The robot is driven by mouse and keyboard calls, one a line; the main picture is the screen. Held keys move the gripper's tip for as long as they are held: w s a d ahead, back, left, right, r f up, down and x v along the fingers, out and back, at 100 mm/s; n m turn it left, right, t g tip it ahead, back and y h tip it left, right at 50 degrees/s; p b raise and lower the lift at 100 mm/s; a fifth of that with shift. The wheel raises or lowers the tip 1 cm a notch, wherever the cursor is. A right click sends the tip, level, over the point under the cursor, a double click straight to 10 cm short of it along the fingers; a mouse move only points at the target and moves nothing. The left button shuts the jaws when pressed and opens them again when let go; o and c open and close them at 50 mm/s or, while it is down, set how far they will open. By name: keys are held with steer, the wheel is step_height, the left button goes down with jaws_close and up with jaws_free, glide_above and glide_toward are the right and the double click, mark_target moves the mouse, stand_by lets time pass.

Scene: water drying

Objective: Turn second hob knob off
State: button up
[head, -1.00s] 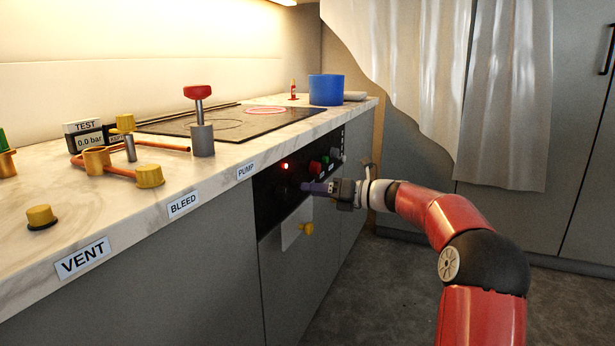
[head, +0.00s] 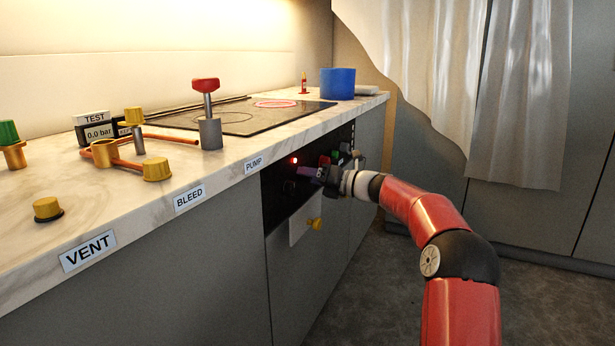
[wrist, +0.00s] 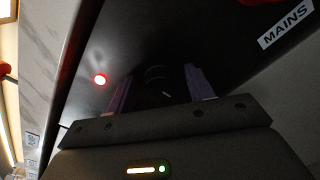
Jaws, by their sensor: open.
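The black control panel (head: 276,208) is on the cabinet front below the hob (head: 236,118). A dark round knob (head: 289,187) shows faintly on it, below a lit red lamp (head: 294,160). My gripper (head: 306,173) is open at the panel, just right of that lamp. In the wrist view, my two purple fingers (wrist: 160,92) stand apart, with a dark, ringed knob (wrist: 157,77) seen between them. Contact cannot be told. The lamp (wrist: 99,79) glows left of the fingers. Its knob's pointer is too dark to read, and I cannot tell which hob knob it is.
A MAINS label (wrist: 284,25) is at the wrist view's upper right. The floor (head: 375,285) beside the cabinets is clear.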

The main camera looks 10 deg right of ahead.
steer(key=c, duration=1)
